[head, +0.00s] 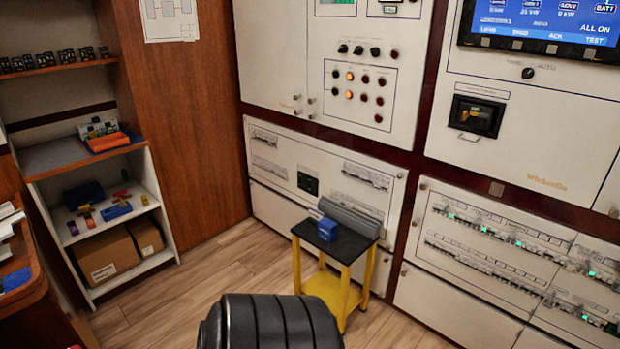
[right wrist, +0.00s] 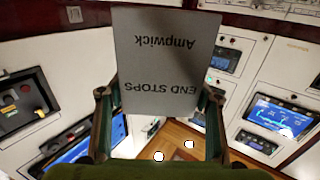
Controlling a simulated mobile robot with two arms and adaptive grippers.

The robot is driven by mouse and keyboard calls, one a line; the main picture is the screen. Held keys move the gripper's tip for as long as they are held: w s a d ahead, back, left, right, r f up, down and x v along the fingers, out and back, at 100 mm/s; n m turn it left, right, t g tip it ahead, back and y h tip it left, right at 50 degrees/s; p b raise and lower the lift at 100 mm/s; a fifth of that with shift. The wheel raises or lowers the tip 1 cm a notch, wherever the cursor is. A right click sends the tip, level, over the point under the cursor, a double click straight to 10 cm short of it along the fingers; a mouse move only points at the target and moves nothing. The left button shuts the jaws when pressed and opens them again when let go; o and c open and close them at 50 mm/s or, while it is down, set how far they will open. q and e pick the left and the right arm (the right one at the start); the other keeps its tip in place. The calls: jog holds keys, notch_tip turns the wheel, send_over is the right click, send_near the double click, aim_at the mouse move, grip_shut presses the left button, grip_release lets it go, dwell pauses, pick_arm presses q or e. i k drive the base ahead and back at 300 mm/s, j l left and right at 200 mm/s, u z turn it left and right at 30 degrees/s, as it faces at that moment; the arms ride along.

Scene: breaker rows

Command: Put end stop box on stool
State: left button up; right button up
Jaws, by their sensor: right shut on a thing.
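The end stop box (right wrist: 165,60) is grey with "END STOPS" and "Ampwick" printed upside down in the right wrist view. My right gripper (right wrist: 158,98) is shut on it, one finger along each side. The stool (head: 358,257) has a black top and yellow legs and stands in front of the cabinets in the head view. A blue box (head: 328,230) and grey ribbed lengths (head: 350,214) lie on its top. Neither gripper nor the held box shows in the head view. My left gripper is in no view.
A black ribbed rounded shape (head: 270,322), perhaps a seat back, stands in front of the stool. Shelves (head: 165,258) with bins and cardboard boxes (head: 107,255) are at the left. White cabinets (head: 275,55) line the back and right. Wooden floor (head: 200,290) is clear left of the stool.

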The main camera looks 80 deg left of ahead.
aim_at(351, 245)
jog(key=j+u, duration=0.25)
jog(key=j, duration=0.2)
jog(key=i+j+u, duration=0.25)
jog(key=j, duration=0.2)
jog(key=j+u, duration=0.25)
jog(key=j, duration=0.25)
jog(key=i+j+u, duration=0.25)
jog(key=j, duration=0.15)
jog(key=i+j+u, duration=0.1)
jog(key=j+u, duration=0.15)
jog(key=j, duration=0.15)
jog(key=i+j+u, duration=0.25)
jog(key=j, duration=0.1)
